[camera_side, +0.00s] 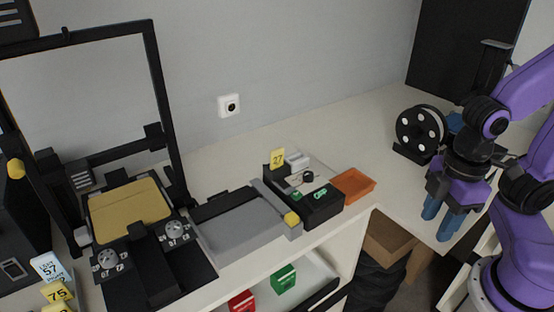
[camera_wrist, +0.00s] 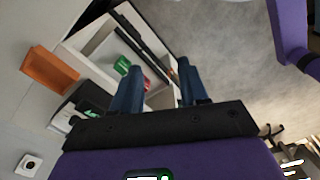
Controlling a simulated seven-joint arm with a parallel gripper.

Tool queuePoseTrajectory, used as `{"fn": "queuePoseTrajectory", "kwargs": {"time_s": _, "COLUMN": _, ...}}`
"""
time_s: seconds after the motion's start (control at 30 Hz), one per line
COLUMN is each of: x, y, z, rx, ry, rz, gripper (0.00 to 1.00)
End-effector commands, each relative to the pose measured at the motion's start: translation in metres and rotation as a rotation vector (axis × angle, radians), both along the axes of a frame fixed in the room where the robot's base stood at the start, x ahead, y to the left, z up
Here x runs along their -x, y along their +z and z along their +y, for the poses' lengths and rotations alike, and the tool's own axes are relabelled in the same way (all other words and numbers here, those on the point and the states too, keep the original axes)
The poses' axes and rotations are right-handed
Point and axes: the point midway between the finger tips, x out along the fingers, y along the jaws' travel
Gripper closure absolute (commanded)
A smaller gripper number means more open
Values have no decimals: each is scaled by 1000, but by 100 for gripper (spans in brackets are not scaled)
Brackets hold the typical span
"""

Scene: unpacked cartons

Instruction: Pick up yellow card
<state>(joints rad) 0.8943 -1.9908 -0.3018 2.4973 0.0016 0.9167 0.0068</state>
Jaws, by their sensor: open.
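A small yellow card (camera_side: 277,157) marked 27 stands upright at the back of a black box on the counter, in the side view. Another yellow card (camera_side: 57,292), marked 75, is at the lower left, with part of a further yellow one below it. My gripper (camera_side: 438,218) is open and empty at the right, its blue fingers pointing down, well apart from all these cards. Its fingers also show in the wrist view (camera_wrist: 159,68) with nothing between them. I cannot make out a yellow card in the wrist view.
An orange tray (camera_side: 353,184) sits beside the black box (camera_side: 318,208). A spool (camera_side: 421,131) stands on the right counter. A printer-like machine with a gold plate (camera_side: 128,212) fills the left. Green (camera_side: 284,279) and red (camera_side: 242,301) boxes are on the lower shelf. The rear counter is mostly clear.

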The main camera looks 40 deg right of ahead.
Motion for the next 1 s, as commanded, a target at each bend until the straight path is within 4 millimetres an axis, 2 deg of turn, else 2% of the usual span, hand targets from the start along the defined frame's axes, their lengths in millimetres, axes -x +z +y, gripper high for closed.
{"fn": "queuePoseTrajectory", "kwargs": {"time_s": 0.17, "x": -26, "y": 14, "z": 21, "rx": 3, "ry": -150, "rz": -1, "gripper": 56}}
{"fn": "queuePoseTrajectory", "kwargs": {"time_s": 0.4, "x": -102, "y": 48, "z": 68, "rx": 15, "ry": -589, "rz": -8, "gripper": 56}}
{"fn": "queuePoseTrajectory", "kwargs": {"time_s": 0.6, "x": -169, "y": 73, "z": 96, "rx": 26, "ry": -969, "rz": -16, "gripper": 56}}
{"fn": "queuePoseTrajectory", "kwargs": {"time_s": 0.8, "x": -234, "y": 94, "z": 113, "rx": 34, "ry": -1356, "rz": -32, "gripper": 56}}
{"fn": "queuePoseTrajectory", "kwargs": {"time_s": 1.0, "x": -295, "y": 109, "z": 118, "rx": 37, "ry": -1747, "rz": -51, "gripper": 56}}
